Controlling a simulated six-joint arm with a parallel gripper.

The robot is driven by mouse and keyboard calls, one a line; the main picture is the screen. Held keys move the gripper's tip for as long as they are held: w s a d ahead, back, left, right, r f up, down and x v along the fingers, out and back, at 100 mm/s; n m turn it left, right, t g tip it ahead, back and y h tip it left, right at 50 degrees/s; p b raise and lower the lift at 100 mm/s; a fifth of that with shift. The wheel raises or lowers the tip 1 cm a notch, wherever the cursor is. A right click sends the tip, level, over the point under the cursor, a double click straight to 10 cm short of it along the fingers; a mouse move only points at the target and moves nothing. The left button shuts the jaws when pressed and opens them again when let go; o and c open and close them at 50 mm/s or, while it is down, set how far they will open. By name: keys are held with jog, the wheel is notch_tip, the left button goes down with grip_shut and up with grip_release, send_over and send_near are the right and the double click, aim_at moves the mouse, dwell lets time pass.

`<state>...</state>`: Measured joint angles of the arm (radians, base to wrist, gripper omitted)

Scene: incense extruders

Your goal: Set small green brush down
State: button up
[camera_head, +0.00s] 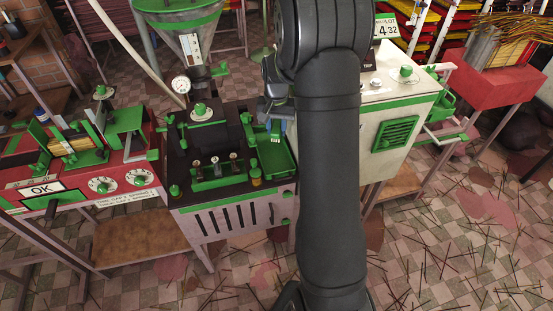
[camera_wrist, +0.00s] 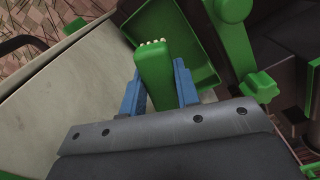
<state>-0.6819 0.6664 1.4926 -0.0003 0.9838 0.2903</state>
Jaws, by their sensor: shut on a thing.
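The small green brush (camera_wrist: 154,78) is between the two blue fingers of my gripper (camera_wrist: 159,84) in the wrist view. A row of pale bristle tips shows at its far end. The brush points toward the open green tray (camera_wrist: 180,25), with its tip over the tray area; I cannot tell whether it touches the tray. In the head view my gripper (camera_head: 274,108) is partly hidden by my arm, above the back of the green tray (camera_head: 278,168) on the machine's right side.
Left of the tray stand the dark extruder block with green knobs (camera_head: 201,112) and a pressure gauge (camera_head: 181,84). A white cabinet (camera_head: 400,100) stands close on the right. In the wrist view a green lever (camera_wrist: 236,45) and green knob (camera_wrist: 260,87) lie just right of the tray.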

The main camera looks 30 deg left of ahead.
aim_at(276, 165)
notch_tip(276, 165, down, 15)
jog(key=shift+r, duration=0.1)
dwell(0.3)
jog(key=shift+f, duration=0.2)
jog(key=o, duration=1)
notch_tip(276, 165, up, 12)
jog(key=shift+r, duration=0.2)
jog(key=shift+f, duration=0.15)
